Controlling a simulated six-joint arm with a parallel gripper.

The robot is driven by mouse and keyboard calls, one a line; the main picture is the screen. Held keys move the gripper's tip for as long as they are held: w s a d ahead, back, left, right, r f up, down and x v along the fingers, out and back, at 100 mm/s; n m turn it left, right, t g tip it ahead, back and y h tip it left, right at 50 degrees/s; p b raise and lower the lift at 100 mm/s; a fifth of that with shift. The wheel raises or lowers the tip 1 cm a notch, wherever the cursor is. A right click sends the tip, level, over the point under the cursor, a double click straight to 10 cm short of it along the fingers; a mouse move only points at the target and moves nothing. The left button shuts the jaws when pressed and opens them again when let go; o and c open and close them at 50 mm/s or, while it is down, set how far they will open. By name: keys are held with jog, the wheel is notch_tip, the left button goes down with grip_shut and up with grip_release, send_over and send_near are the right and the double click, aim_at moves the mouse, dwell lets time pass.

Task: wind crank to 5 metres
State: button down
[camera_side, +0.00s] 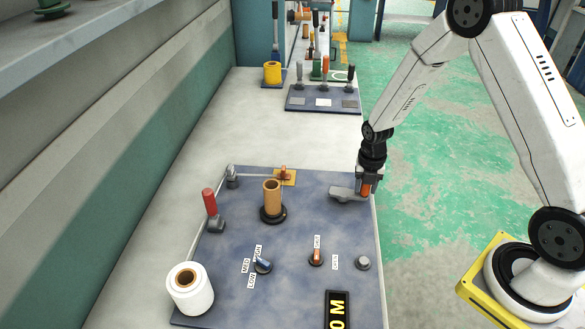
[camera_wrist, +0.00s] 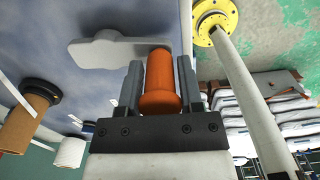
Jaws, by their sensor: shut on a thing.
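The crank has a grey arm (camera_side: 345,193) and an orange handle (camera_side: 366,188) at the right edge of the blue panel. In the wrist view the orange handle (camera_wrist: 160,80) stands between the two fingers of my gripper (camera_wrist: 159,85), and the grey crank arm (camera_wrist: 105,50) reaches left from it. My gripper (camera_side: 368,180) is shut on the handle. The crank arm points right in the side view. The display (camera_side: 338,312) shows yellow characters "0 M" and is cut off by the frame's bottom edge. A brown core (camera_side: 272,195) stands upright on a black spindle.
The blue panel (camera_side: 310,215) also carries a red-handled lever (camera_side: 210,203), a blue selector knob (camera_side: 263,265), an orange switch (camera_side: 316,256), a grey button (camera_side: 363,263) and a white roll (camera_side: 190,288). Other stations stand at the back. The bench between is clear.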

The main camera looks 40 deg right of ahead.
jog(key=shift+s+a, duration=0.25)
jog(key=shift+a, duration=0.35)
jog(key=shift+s+a, duration=0.15)
jog(key=shift+a, duration=0.8)
jog(key=shift+a, duration=0.95)
